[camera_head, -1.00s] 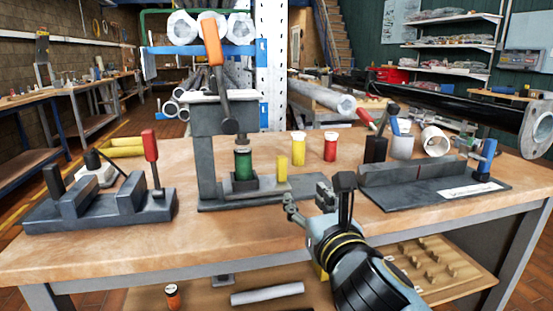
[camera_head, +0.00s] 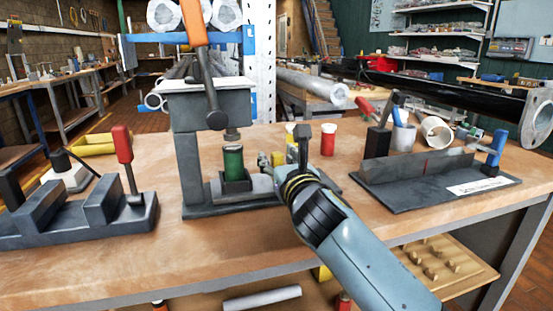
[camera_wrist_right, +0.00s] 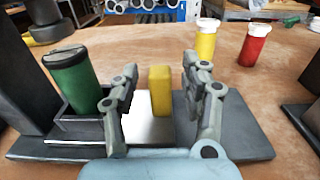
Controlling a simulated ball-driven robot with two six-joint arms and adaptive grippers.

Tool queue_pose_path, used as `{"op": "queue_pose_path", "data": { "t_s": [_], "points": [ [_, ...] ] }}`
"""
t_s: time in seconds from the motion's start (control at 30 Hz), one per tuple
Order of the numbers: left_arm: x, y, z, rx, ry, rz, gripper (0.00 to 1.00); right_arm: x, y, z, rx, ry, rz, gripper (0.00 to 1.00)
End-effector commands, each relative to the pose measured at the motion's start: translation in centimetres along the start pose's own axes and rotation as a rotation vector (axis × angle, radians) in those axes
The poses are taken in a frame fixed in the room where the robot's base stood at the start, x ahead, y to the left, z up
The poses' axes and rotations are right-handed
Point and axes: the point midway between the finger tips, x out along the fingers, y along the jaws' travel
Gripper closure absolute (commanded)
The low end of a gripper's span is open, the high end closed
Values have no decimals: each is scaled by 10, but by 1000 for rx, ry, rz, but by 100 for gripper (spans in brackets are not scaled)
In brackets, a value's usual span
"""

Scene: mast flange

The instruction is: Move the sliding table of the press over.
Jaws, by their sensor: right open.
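The press (camera_head: 190,150) stands on the bench, with an orange-handled lever (camera_head: 195,22). A green cylinder (camera_head: 233,161) stands in a dark holder (camera_head: 236,184) under the ram. In the right wrist view, the light plate of the sliding table (camera_wrist_right: 148,130) lies right of the green cylinder (camera_wrist_right: 75,85), with an upright yellow block (camera_wrist_right: 160,92) at its right end. My right gripper (camera_head: 281,160) is open, just right of the holder. In the wrist view its fingers (camera_wrist_right: 160,85) stand either side of the yellow block with gaps; contact is not seen. My left gripper is out of view.
A yellow jar (camera_wrist_right: 205,42) and a red jar (camera_wrist_right: 254,46) with white lids stand behind the press. A grey fixture (camera_head: 430,178) is on the right and a grey clamp with a red handle (camera_head: 122,145) on the left. Bare bench lies in front.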

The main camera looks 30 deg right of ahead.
Motion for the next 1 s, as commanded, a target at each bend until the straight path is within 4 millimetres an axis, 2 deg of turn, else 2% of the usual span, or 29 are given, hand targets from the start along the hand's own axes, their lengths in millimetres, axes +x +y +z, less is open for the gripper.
{"op": "queue_pose_path", "data": {
  "t_s": [0.2, 0.43, 0.77, 1.0],
  "points": [
    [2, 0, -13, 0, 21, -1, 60, 13, 0, 0, 1, 1, 0, 54],
    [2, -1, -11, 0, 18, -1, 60, 13, 0, 0, 1, 1, 0, 55],
    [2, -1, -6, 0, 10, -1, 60, 13, 0, 0, 1, 0, 0, 98],
    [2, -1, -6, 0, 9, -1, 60, 13, 0, 0, 1, 1, 0, 100]
  ]
}}
